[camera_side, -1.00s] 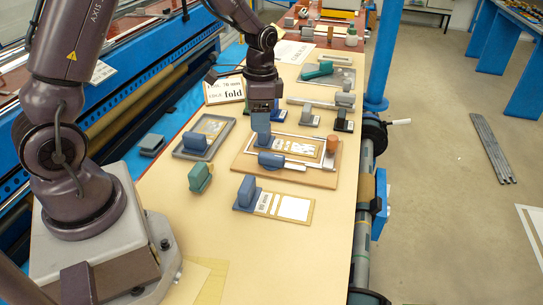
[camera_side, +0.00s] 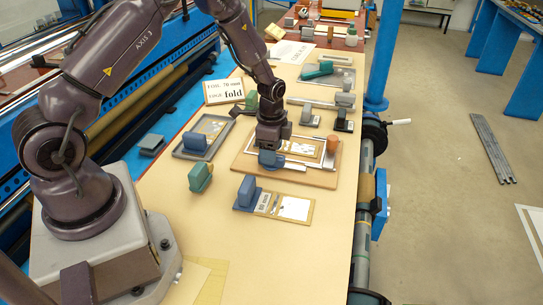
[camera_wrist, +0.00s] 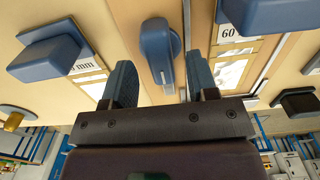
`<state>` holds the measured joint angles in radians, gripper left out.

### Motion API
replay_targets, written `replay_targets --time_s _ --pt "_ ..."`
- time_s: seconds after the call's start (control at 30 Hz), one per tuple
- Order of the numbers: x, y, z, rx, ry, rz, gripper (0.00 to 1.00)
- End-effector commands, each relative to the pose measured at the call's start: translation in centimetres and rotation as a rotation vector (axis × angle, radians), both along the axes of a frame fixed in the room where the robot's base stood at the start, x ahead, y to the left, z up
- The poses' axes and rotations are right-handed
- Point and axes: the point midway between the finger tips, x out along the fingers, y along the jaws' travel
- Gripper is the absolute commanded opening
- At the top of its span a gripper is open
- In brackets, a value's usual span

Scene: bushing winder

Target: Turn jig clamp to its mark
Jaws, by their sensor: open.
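The jig clamp is a blue rounded handle (camera_side: 270,159) on a silver bar, lying along the front of the tan jig board (camera_side: 318,179). My gripper (camera_side: 270,149) is directly over the clamp in the side view and partly hides it. In the wrist view, my open gripper (camera_wrist: 161,84) has its two dark fingers apart, with the blue clamp handle (camera_wrist: 158,50) showing between and beyond them. The handle points roughly along the fingers. I see gaps on both sides of it. I cannot make out the clamp's mark.
A plate with an upright blue block (camera_side: 246,190) lies in front of the board. A green block (camera_side: 200,177) and a grey tray (camera_side: 180,154) are to the left. An orange cylinder (camera_side: 333,145) stands at the board's right edge. Another blue block (camera_wrist: 285,14) is beside a "60" label.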

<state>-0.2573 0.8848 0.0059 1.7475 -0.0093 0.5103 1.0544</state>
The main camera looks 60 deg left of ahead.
Motion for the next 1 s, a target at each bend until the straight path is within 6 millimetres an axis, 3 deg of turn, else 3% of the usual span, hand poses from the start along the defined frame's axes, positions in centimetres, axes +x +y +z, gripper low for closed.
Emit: replay_targets --time_s 0.2,0.53,0.77,1.0 --pt "0.0 0.0 -2.2 0.0 0.0 -0.001 0.53" --pt "0.0 0.0 -2.4 0.0 -0.001 0.0 0.53" --pt "0.0 0.0 -2.4 0.0 -0.001 0.0 0.0" --pt "0.0 0.0 -2.4 0.0 -0.001 0.009 0.0"
